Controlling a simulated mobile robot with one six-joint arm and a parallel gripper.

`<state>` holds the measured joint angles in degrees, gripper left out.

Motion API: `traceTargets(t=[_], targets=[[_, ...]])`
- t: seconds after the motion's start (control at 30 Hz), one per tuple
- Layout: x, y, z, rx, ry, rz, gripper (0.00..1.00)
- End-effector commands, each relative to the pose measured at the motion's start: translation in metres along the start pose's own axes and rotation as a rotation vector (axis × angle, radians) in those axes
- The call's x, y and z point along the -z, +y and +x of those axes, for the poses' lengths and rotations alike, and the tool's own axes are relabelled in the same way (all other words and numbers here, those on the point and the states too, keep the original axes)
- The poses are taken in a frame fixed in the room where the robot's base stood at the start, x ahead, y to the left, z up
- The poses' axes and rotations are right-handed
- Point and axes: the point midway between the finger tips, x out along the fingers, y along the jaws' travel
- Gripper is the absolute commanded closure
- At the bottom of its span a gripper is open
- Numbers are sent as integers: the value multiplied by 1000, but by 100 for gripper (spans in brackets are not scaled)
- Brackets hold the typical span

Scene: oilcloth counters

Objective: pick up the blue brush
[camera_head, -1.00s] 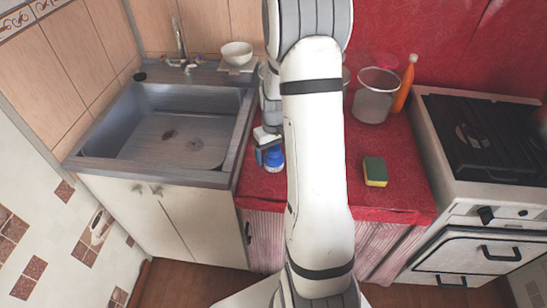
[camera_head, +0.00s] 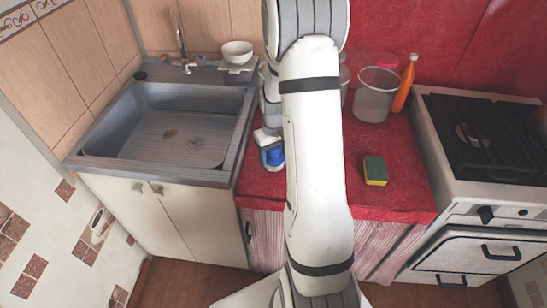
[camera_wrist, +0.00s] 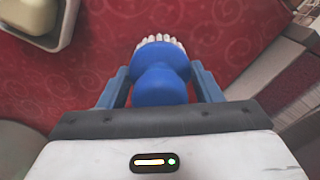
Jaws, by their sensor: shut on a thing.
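The blue brush (camera_wrist: 160,72) has a round knob-like body, and white bristles show at its far edge in the wrist view. It sits between the two blue fingers of my gripper (camera_wrist: 161,84), which is shut on it. In the head view the blue brush (camera_head: 275,157) shows at the front left of the red counter, under my gripper (camera_head: 270,155). My arm hides part of the counter to its right. Whether the brush still touches the counter is hard to tell.
A yellow-green sponge (camera_head: 375,170) lies right of my arm on the red counter (camera_head: 405,185). Behind it stand a clear container (camera_head: 374,98) and an orange bottle (camera_head: 404,85). The sink (camera_head: 165,130) is left, the stove (camera_head: 485,140) right. A pale dish (camera_wrist: 62,32) is near the brush.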

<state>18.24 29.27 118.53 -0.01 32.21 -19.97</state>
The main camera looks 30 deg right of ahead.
Motion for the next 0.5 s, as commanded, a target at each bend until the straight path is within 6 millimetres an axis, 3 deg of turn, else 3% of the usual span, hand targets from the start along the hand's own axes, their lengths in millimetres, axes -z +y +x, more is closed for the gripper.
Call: traceTargets(t=[0.27, 0.5], targets=[[0, 0, -8, -1, 2, 1, 65], [1, 1, -53, -2, 6, 1, 65]])
